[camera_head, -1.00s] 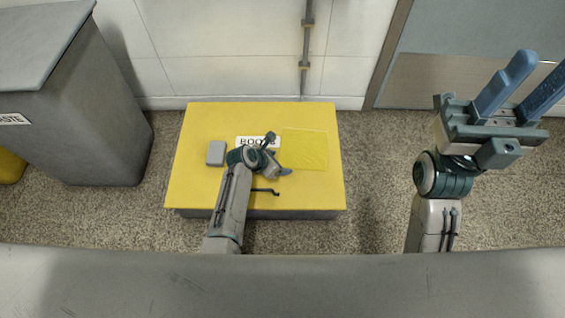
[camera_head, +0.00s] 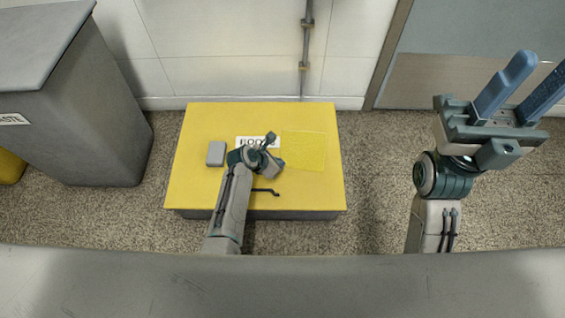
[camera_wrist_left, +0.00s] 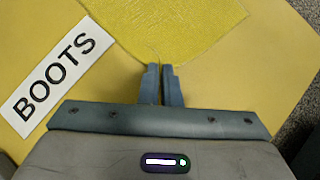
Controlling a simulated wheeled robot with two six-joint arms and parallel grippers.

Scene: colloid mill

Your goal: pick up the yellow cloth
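The yellow cloth (camera_head: 305,149) lies on the right part of the yellow bench top (camera_head: 200,190) and is close to it in colour. It also shows in the left wrist view (camera_wrist_left: 165,22), where its near corner runs to my fingertips with a small crease there. My left gripper (camera_wrist_left: 159,68) has its fingers nearly together and is shut on that corner. In the head view my left gripper (camera_head: 279,165) is at the cloth's near left corner, with its fingers mostly hidden. My right gripper (camera_head: 541,72) is open and empty, raised at the right.
A white BOOTS label (camera_wrist_left: 55,72) lies left of my left gripper. A grey block (camera_head: 216,153) and a dark hooked bar (camera_head: 265,191) are also on the bench. A grey bin (camera_head: 85,120) stands at the left. A wall with a pipe (camera_head: 305,50) is behind the bench.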

